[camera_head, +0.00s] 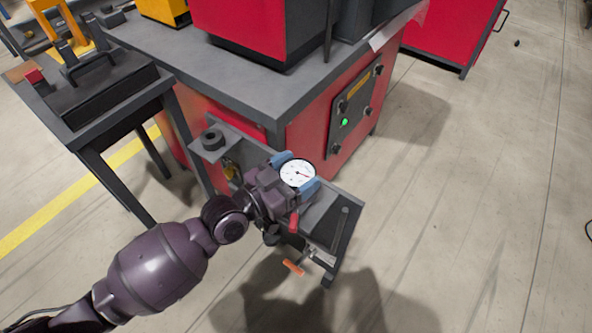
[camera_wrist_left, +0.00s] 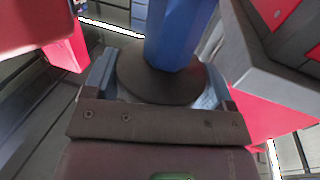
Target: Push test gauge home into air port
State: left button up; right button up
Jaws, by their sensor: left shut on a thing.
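The test gauge (camera_head: 298,173) has a round white dial that faces up toward the head camera. My left gripper (camera_head: 295,174) is shut on it, with blue fingertips on two opposite sides of the dial. In the left wrist view a dark round body (camera_wrist_left: 150,82) sits between the fingers, and a blue column rises from it; I cannot tell exactly which part that is. The air port cannot be made out; the gripper and gauge cover that area in the head view. I cannot tell whether the gauge touches it. My right gripper is not in view.
A red machine cabinet with a grey top (camera_head: 240,85) stands behind, its control panel (camera_head: 355,100) showing a green light. A small shelf (camera_head: 345,222) with tools lies right of the gripper. A grey bracket (camera_head: 203,152) holds a dark ring.

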pick_arm(q)
jog(key=shift+f, duration=0.25)
jog(key=o, duration=1)
jog(key=shift+c, duration=0.2)
jog(key=shift+s+a, duration=0.1)
jog(key=shift+a, duration=0.05)
jog(key=p+v, duration=0.1)
jog(key=v, duration=0.9)
jog(key=shift+a, duration=0.15)
jog(key=shift+s+r, duration=0.1)
jog(key=shift+s, duration=0.05)
